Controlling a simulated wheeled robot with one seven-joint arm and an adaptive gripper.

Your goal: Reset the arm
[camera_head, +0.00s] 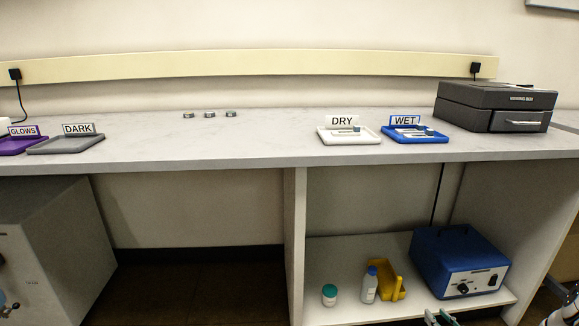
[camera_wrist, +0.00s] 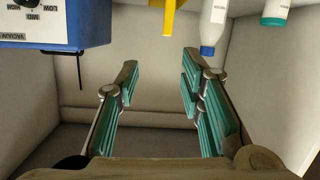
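My gripper (camera_wrist: 160,78) is open and empty in the wrist view. Its two fingers with teal pads stand wide apart, with only bare shelf wall between them. In the head view my gripper's fingertips (camera_head: 440,318) just show at the bottom edge, in front of the lower shelf. Part of my arm (camera_head: 564,316) shows at the bottom right corner. The rest of my arm is out of view.
The lower shelf holds a blue vacuum box (camera_head: 461,262), a yellow holder (camera_head: 390,280), a white bottle (camera_head: 370,285) and a teal-capped jar (camera_head: 329,295). The countertop (camera_head: 240,150) above carries DRY (camera_head: 345,139) and WET (camera_head: 415,138) trays and a dark instrument (camera_head: 495,107).

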